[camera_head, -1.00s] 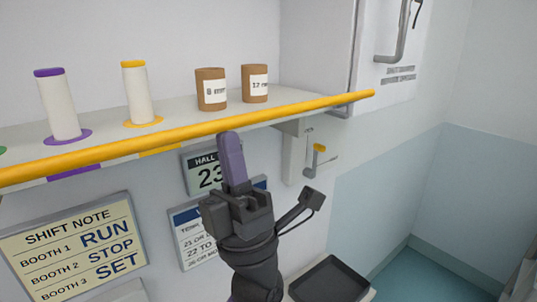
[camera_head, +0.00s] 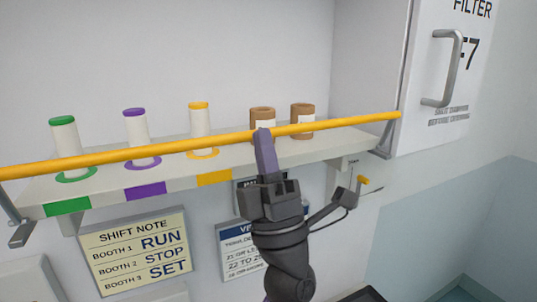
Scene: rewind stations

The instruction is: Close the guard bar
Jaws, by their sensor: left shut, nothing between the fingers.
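The guard bar (camera_head: 200,146) is a long yellow rod running across the front of the shelf, above its front edge. Grey links carry it at both ends, with its right end near the cabinet's side wall. My left gripper (camera_head: 264,145) points upward from below, its purple-grey fingers shut and empty. The fingertips overlap the bar in the picture near its middle right and look to be against it; exact contact is hard to tell. My right gripper is not in view.
The shelf (camera_head: 105,185) holds green-, purple- and yellow-capped spools (camera_head: 137,125) and two brown labelled rolls (camera_head: 302,112) behind the bar. A panel marked FILTER with a grey handle (camera_head: 443,70) is at right. A shift note (camera_head: 135,250) hangs below the shelf.

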